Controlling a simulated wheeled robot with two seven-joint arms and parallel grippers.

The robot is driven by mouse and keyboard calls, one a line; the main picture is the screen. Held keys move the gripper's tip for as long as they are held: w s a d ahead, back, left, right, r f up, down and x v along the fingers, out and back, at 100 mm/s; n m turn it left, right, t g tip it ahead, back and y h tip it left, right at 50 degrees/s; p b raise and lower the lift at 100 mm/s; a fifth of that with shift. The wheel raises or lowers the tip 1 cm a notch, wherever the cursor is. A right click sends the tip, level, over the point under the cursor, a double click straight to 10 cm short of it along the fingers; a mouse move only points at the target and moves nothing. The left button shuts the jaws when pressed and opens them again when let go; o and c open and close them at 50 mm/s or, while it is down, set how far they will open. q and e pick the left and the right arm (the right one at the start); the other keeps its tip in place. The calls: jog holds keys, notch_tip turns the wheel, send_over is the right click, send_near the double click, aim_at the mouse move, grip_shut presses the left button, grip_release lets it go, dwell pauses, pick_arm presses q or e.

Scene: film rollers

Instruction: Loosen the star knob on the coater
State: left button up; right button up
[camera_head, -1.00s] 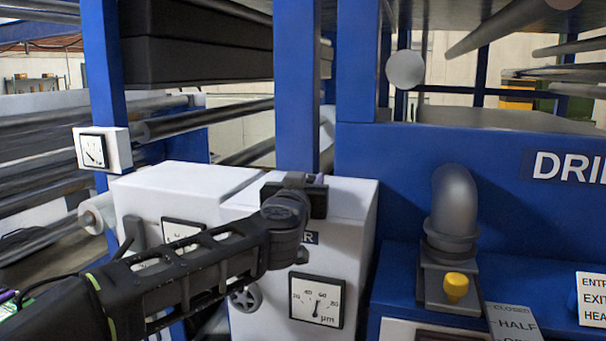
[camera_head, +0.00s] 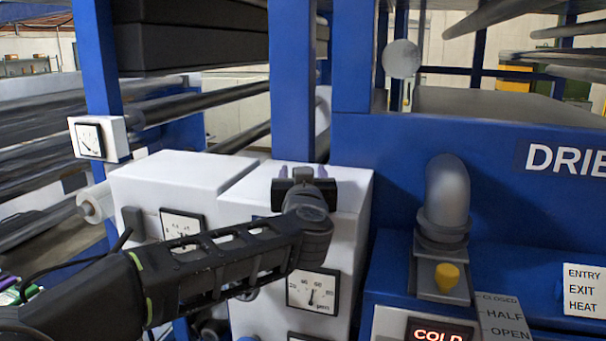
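The coater (camera_head: 345,215) is a white box with gauges on its front, left of the blue dryer. The grey star knob (camera_head: 247,295) is low on its front, left of the µm dial (camera_head: 313,291). My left forearm crosses in front of the knob and hides most of it. My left gripper (camera_head: 302,173) is at the coater's top front edge, above and right of the knob. Its two purple-tipped fingers stand apart, with nothing visible between them. My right gripper is not in view.
A blue post (camera_head: 292,80) rises behind my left gripper. A small gauge box (camera_head: 100,139) is on another post at left, near the rollers. At right are a grey elbow pipe (camera_head: 447,195), a yellow knob (camera_head: 447,276) and a lit COLD display (camera_head: 440,331).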

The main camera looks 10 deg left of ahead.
pick_arm(q)
jog(key=shift+o, duration=0.4)
jog(key=b+v, duration=0.1)
jog(key=v, duration=0.5)
jog(key=shift+s+d+b, duration=0.1)
jog(key=shift+s+b, duration=0.2)
jog(key=shift+b, duration=0.1)
jog(key=shift+s+d, duration=0.15)
jog(key=shift+s, duration=0.5)
jog(key=shift+w, duration=0.1)
